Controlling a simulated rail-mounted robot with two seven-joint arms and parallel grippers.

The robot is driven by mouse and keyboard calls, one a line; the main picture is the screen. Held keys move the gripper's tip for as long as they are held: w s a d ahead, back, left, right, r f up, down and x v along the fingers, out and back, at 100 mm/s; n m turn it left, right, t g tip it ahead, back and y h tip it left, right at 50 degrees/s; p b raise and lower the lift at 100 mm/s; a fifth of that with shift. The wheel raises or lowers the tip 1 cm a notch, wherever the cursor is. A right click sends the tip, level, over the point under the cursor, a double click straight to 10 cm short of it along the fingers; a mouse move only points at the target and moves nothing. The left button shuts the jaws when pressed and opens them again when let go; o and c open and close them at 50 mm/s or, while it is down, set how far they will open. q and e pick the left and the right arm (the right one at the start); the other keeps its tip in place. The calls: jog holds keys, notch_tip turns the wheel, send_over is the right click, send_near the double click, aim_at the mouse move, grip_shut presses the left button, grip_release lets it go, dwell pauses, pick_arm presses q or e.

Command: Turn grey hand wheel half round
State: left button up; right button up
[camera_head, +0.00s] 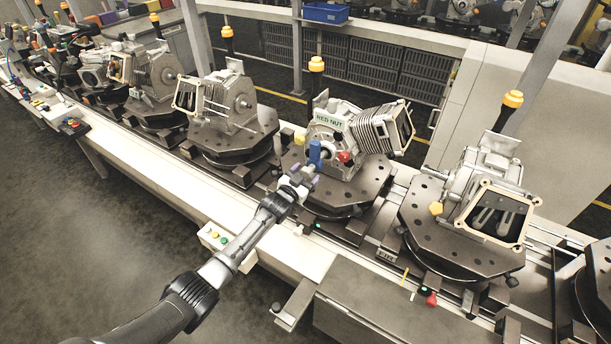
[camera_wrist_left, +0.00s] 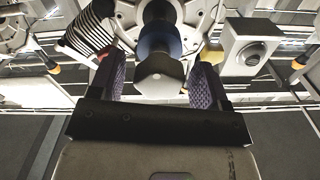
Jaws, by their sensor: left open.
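My left gripper (camera_head: 303,178) is open in front of the middle gearbox (camera_head: 340,120), which carries a "RED NUT" label. In the left wrist view its purple pads (camera_wrist_left: 158,82) stand on either side of a grey six-sided end piece (camera_wrist_left: 158,76) with a blue collar (camera_wrist_left: 158,40) behind it. Gaps show beside the piece, so the fingers do not clearly touch it. A blue part (camera_head: 315,152) also shows just beyond the fingertips in the head view. A red knob (camera_head: 345,157) sits right of it. I cannot make out a grey hand wheel for certain.
Gearboxes stand on dark round fixtures along the conveyor, one at the left (camera_head: 225,95) and one at the right (camera_head: 490,200). Posts with orange caps (camera_head: 316,64) rise behind. A button box (camera_head: 214,236) sits at the front edge. The floor (camera_head: 110,200) at the left is clear.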

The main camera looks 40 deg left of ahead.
pick_arm(q)
jog(key=shift+s+d, duration=0.1)
jog(key=shift+s, duration=0.45)
jog(key=s+d+p, duration=0.1)
jog(key=s, duration=1.1)
jog(key=shift+s+d, duration=0.2)
jog(key=shift+s, duration=0.15)
